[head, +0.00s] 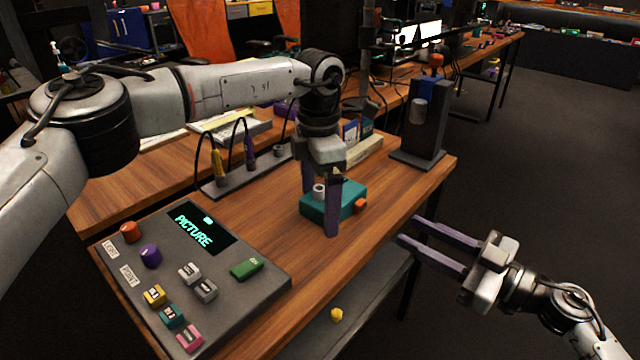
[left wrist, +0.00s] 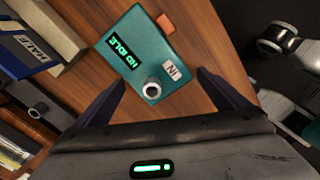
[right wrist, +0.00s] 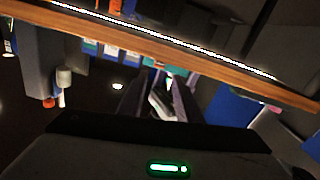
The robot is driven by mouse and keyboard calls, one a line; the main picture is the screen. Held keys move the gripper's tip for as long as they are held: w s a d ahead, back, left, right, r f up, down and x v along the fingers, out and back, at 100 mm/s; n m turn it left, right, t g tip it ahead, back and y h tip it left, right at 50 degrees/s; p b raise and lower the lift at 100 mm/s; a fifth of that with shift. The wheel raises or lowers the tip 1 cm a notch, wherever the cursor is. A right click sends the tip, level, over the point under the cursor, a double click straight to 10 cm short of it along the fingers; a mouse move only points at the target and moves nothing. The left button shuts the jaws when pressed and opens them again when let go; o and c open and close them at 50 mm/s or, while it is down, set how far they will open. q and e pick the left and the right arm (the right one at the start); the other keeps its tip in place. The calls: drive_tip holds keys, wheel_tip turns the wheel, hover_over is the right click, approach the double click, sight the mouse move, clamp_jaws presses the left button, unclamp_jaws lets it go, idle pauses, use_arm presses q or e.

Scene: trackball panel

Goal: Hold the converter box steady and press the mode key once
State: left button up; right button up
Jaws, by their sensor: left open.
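The teal converter box (head: 345,203) sits on the wooden table near its front edge. In the left wrist view the box (left wrist: 165,65) shows a lit display reading IDLE, a white round socket (left wrist: 151,88) and a tag marked IN. An orange key (head: 360,206) sticks out of one side and also shows in the left wrist view (left wrist: 166,24). My left gripper (head: 320,208) is open, pointing down, its fingers spread either side of the box's socket end; contact cannot be told. My right gripper (head: 408,229) is open and empty, off the table's front edge, right of the box.
A grey panel (head: 255,292) with coloured keys and a PICTURE display stands at the front left. A rack with cables (head: 245,172) and a dark stand (head: 428,120) are behind. A lower shelf (head: 345,320) holds a small yellow piece. Open space surrounds the right gripper.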

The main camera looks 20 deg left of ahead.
use_arm(q)
drive_tip(key=shift+f, duration=0.25)
drive_tip(key=shift+c, duration=0.2)
drive_tip(key=c, duration=1.3)
drive_tip(key=shift+o, duration=0.2)
use_arm(e)
clamp_jaws()
use_arm(q)
drive_tip(key=shift+r, duration=0.1)
